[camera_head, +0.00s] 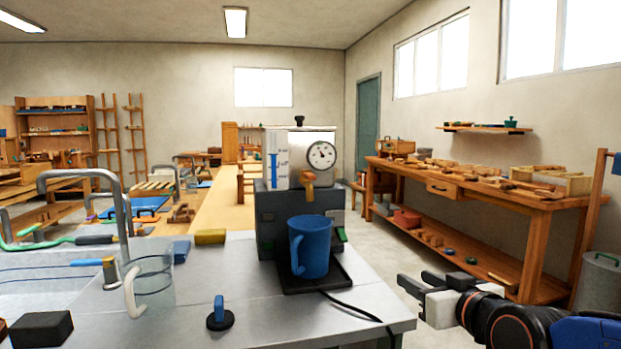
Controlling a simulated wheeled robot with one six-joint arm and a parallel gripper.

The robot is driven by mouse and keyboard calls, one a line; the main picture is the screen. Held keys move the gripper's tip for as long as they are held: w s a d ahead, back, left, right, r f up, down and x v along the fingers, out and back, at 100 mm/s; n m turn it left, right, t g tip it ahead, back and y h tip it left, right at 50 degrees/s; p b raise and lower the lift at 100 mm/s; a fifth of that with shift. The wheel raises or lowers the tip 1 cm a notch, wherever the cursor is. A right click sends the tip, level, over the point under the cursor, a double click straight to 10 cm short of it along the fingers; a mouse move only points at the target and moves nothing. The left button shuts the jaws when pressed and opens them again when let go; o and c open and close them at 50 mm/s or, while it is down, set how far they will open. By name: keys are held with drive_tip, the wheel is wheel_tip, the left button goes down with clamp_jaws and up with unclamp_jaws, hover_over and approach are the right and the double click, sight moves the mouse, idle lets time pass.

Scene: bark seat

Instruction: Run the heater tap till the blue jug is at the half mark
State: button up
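The blue jug (311,248) stands upright on a black base plate (338,275), its handle to the left. The heater is a pale metal tank (296,150) with a round dial (321,156), set on a dark stand (268,218). Its orange-brown tap (308,184) is above the jug. A white strip with a blue column and small marks (274,166) is on the tank's left; its lettering is too small to read. The jug's inside is hidden, and no stream shows. My gripper (421,283) is open and empty, right of the bench, well apart from jug and tap.
A clear jug (153,282) stands left on the grey bench (255,310), near a blue-knobbed black disc (220,316). A yellow block (210,236) and blue block (181,251) lie behind. A black cable crosses the front right. A wooden workbench (480,200) stands along the right wall.

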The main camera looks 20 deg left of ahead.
drive_tip(key=a+r+n+t+y, duration=0.1)
drive_tip(key=a+r+t+y, duration=0.15)
drive_tip(key=a+r, duration=0.5)
drive_tip(key=t+y, duration=0.2)
drive_tip(key=t, duration=0.2)
approach(311, 175)
drive_tip(key=shift+m+g+h, duration=0.25)
drive_tip(key=shift+m+g, duration=0.05)
drive_tip(key=shift+g, duration=0.05)
drive_tip(key=x, duration=1)
drive_tip(key=shift+w+a+r, duration=0.1)
drive_tip(key=shift+a+r, duration=0.05)
clamp_jaws()
